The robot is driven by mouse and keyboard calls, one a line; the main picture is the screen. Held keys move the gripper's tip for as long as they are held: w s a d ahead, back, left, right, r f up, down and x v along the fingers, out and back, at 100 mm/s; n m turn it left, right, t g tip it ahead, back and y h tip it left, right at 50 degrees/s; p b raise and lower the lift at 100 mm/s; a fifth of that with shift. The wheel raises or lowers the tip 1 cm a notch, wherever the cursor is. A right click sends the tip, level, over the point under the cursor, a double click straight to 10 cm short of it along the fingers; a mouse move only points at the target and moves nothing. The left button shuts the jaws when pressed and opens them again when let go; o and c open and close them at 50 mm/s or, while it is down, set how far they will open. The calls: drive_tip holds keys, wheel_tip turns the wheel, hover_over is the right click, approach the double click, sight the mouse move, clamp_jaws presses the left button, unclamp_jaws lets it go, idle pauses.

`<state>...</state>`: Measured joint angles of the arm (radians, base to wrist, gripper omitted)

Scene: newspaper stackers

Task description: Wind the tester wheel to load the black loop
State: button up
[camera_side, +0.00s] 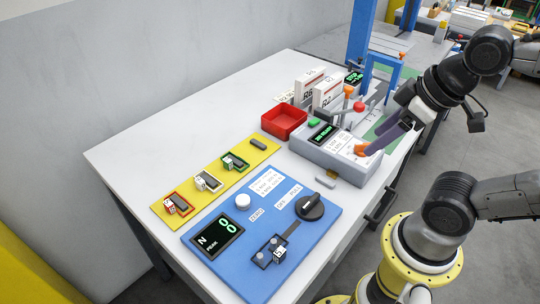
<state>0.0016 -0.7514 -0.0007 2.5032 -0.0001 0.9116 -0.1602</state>
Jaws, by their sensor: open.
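The tester is a blue panel (222,265) on the white table. Its black wheel (310,207), with a raised handle, sits at the panel's right side. A small black loop piece with a white tag (279,253) lies at the grey pegs near the front; whether it goes round both pegs is too small to tell. The tester's display (217,236) reads N and PEAK, with green zeros. My gripper (374,146) is open at upper right, its purple-grey fingers over the grey machine's right end, well away from the wheel. Its fingertips are partly unclear against an orange part.
A yellow strip (222,162) holds several small dark pieces, some in coloured frames. A red tray (284,122), white boxes (328,91) and the grey machine (335,160) with orange lever stand behind. A white button (243,201) is on the panel. The table's left side is clear.

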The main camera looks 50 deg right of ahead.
drive_tip(key=shift+w+m, duration=0.15)
drive_tip(key=shift+m, duration=0.75)
